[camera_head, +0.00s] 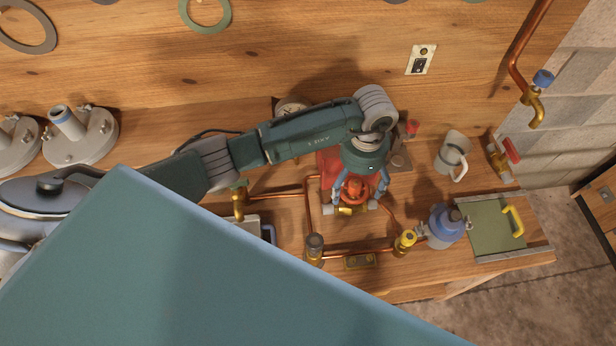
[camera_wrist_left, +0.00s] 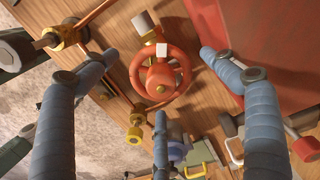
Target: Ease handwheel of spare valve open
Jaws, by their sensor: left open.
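The spare valve has an orange-red handwheel (camera_head: 355,188) and a brass body with pale ends (camera_head: 345,210), and lies on the wooden bench. My left gripper (camera_head: 359,198) is above the valve, pointing down. In the left wrist view its blue-grey fingers (camera_wrist_left: 140,78) are spread around the wheel, with gaps visible between wheel and fingers. Whether any finger touches it is hard to tell. My right gripper is in neither view.
Copper pipes (camera_head: 345,250) with a yellow-topped valve (camera_head: 405,241) run close in front. A red block (camera_head: 327,165) stands just behind the gripper.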

